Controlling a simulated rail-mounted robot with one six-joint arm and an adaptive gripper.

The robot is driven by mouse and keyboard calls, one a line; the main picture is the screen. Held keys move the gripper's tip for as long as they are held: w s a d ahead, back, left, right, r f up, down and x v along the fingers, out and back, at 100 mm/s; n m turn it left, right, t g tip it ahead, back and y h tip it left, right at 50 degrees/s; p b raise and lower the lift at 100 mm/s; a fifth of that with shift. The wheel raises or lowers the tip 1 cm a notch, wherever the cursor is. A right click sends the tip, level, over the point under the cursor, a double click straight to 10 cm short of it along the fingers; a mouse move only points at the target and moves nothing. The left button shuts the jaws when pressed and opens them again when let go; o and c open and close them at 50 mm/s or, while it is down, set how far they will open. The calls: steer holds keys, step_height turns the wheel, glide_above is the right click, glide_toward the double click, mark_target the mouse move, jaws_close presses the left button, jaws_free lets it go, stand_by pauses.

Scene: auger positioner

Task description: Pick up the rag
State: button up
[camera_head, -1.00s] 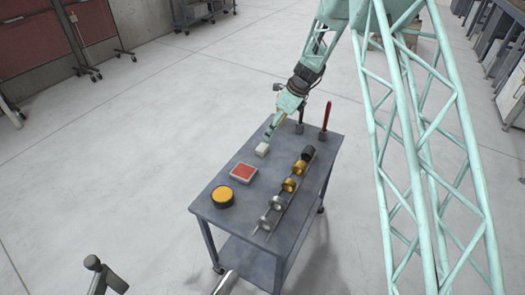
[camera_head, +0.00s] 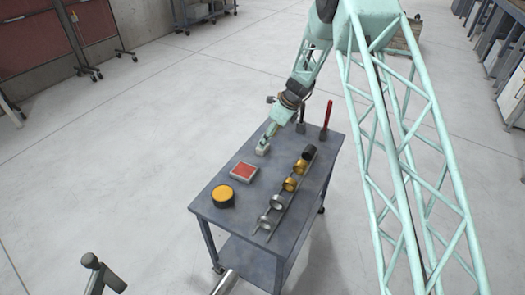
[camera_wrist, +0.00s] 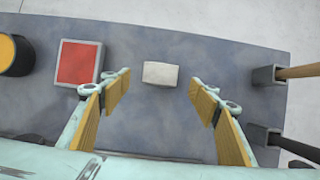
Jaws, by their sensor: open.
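The rag looks to be the small white block-shaped item (camera_head: 262,149) near the far left edge of the grey table; it also shows in the wrist view (camera_wrist: 160,74). My gripper (camera_head: 265,142) is right above or beside it in the head view and covers part of it. In the wrist view my gripper (camera_wrist: 161,84) is open, with one wooden-faced finger on each side of the white item. The item lies between and slightly beyond the fingertips, and no contact shows. The exact height gap cannot be told.
On the grey table (camera_head: 225,216) are a red-topped square box (camera_head: 244,172), a yellow-topped round tin (camera_head: 222,196) and a rack of several rings (camera_head: 290,184). Two upright handled tools stand in holders at the far end, one red (camera_head: 326,119).

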steer(key=shift+a+f, duration=0.15)
steer(key=shift+f, duration=0.25)
steer(key=shift+b+x, duration=0.6)
steer(key=shift+x, duration=2)
steer(key=shift+w, duration=0.1)
steer(key=shift+c, duration=0.6)
steer(key=c, duration=0.8)
